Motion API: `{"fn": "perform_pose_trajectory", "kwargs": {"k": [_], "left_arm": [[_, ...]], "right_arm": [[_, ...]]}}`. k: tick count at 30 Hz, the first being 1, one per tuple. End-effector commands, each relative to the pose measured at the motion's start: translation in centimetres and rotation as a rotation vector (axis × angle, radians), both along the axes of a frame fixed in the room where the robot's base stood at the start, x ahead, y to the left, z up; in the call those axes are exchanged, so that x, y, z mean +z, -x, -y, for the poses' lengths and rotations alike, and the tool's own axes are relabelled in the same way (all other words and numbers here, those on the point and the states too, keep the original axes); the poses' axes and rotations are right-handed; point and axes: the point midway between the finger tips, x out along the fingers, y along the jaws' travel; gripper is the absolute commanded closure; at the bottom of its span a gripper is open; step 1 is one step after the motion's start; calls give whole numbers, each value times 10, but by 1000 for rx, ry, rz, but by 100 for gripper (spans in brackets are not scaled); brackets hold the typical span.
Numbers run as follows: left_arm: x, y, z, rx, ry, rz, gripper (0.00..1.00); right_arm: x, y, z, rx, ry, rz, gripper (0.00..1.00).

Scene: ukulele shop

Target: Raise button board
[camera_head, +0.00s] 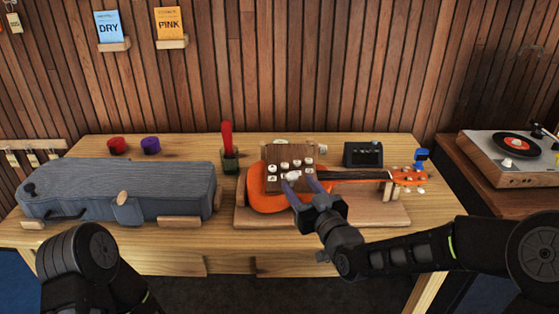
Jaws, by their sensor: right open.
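The button board (272,180) is a brown wooden panel with several white buttons. It is in front of or on the body of an orange ukulele (262,200); I cannot tell whether it touches it. The ukulele lies on a pale wooden base (380,214), its neck pointing right. My right gripper (303,187) is open, its two purple-grey fingers at the lower right part of the board, overlapping it in the picture. I cannot tell whether they touch it. My left arm shows at the lower left, but its gripper is not in view.
A grey ukulele case (90,185) fills the table's left side. A green cup (230,162) with a red handle stands behind, near red (117,145) and purple (150,145) lids. A small black box (363,154) and a blue clip-like item (421,157) stand right. A turntable (505,165) is farther right.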

Motion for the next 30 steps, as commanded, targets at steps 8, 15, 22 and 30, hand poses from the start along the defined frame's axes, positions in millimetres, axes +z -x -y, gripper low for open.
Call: {"fn": "perform_pose_trajectory", "kwargs": {"k": [8, 15, 22, 30], "left_arm": [[0, 1, 0, -1, 0, -2, 64], [2, 1, 0, 0, 0, -1, 64], [9, 1, 0, 0, 0, -1, 64], [15, 0, 0, 1, 1, -1, 64]], "right_arm": [[0, 0, 0, 0, -1, -1, 50], [0, -7, -3, 0, -1, -1, 50], [1, -35, -16, 1, -1, -2, 50], [0, -68, -28, 0, -1, 0, 50]]}}
